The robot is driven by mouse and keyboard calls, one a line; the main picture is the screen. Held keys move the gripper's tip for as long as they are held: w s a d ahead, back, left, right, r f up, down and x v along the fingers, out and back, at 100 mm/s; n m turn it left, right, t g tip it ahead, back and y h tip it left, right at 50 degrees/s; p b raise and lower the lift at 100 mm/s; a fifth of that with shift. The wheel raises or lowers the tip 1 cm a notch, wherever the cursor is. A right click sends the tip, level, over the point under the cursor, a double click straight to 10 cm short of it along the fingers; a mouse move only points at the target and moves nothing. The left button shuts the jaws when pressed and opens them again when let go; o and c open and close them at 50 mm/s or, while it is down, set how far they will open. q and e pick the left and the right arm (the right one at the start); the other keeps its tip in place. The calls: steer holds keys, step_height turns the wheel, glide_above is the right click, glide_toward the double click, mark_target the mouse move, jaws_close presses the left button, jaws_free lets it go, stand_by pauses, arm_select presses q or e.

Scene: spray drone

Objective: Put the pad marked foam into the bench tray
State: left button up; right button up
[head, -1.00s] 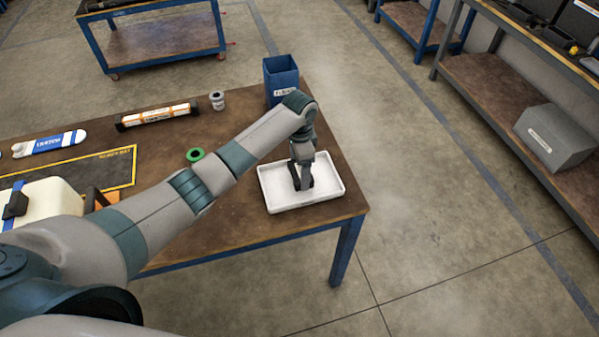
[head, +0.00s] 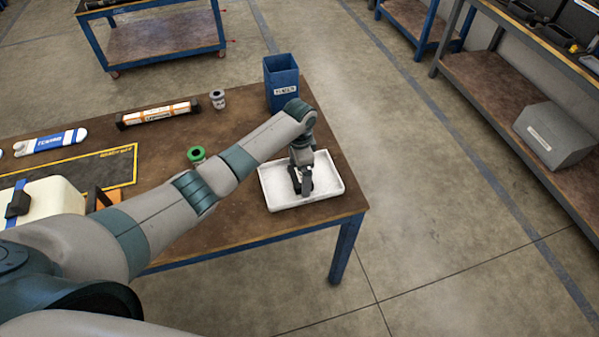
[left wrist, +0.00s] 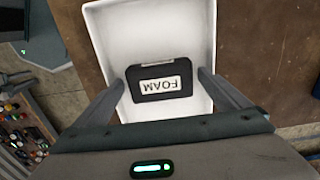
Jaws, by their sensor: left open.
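The pad marked foam (left wrist: 160,82) is black with a white label and shows in the left wrist view, lying flat inside the white bench tray (left wrist: 108,28). Its label reads upside down there. In the head view the tray (head: 333,187) sits at the near right corner of the workbench. My left gripper (head: 302,190) points down into the tray and hides most of the pad in that view. Its fingers are open, one on each side of the pad, with small gaps visible in the left wrist view. My right gripper is not in view.
A blue bin (head: 281,88) stands on the bench behind the tray. A green ring-shaped item (head: 196,154), a small grey-white can (head: 218,99) and an orange-white tube (head: 158,114) lie farther left. A dark mat (head: 110,172) is at left. Bench space between is bare.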

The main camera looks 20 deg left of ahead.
mark_target(299, 175)
arm_select(q)
steer(key=shift+r, duration=0.1)
step_height(299, 175, up, 12)
steer(key=b, duration=0.2)
steer(key=shift+b, duration=0.3)
steer(key=shift+s, duration=0.1)
stand_by(0.5)
